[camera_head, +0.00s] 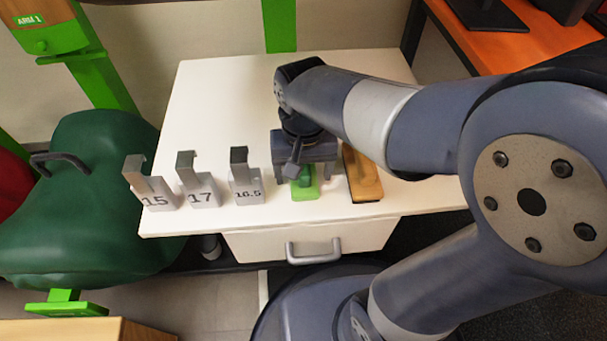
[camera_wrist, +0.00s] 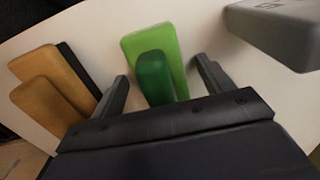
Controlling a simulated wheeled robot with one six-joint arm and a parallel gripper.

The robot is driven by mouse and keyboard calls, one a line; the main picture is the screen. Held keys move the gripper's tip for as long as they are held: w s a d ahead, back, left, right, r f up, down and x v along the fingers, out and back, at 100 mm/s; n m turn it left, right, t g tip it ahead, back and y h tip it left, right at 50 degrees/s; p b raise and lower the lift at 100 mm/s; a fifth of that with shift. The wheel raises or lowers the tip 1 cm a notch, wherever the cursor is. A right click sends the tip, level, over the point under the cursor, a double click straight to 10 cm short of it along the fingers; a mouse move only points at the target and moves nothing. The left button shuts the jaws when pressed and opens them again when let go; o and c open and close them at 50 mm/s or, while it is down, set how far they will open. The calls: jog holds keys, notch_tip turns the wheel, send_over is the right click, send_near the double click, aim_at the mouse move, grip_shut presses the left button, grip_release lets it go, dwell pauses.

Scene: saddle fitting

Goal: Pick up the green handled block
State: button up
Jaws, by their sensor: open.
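The green handled block (camera_head: 305,190) lies on the white table near its front edge, largely hidden under my gripper in the head view. In the wrist view the green handled block (camera_wrist: 172,42) is light green with a darker green handle on top. My gripper (camera_head: 306,182) is above the block, pointing down. In the wrist view my gripper (camera_wrist: 160,75) is open, with one finger on each side of the block's handle and nothing held. A gap shows between each finger and the handle. I cannot tell how far above the table the fingertips are.
A wooden brush-like block (camera_head: 362,176) lies close to the right of my gripper. Metal gauges marked 15 (camera_head: 150,190), 17 (camera_head: 198,186) and 16.5 (camera_head: 245,182) stand to the left. The white table (camera_head: 215,95) is clear behind them. A green saddle (camera_head: 80,200) is at far left.

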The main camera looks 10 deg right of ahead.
jog(key=shift+c, duration=0.2)
jog(key=c, duration=1)
notch_tip(320, 180, up, 10)
jog(key=p, duration=0.5)
jog(key=shift+r, duration=0.1)
jog(key=o, duration=0.4)
jog(key=shift+c, duration=1.6)
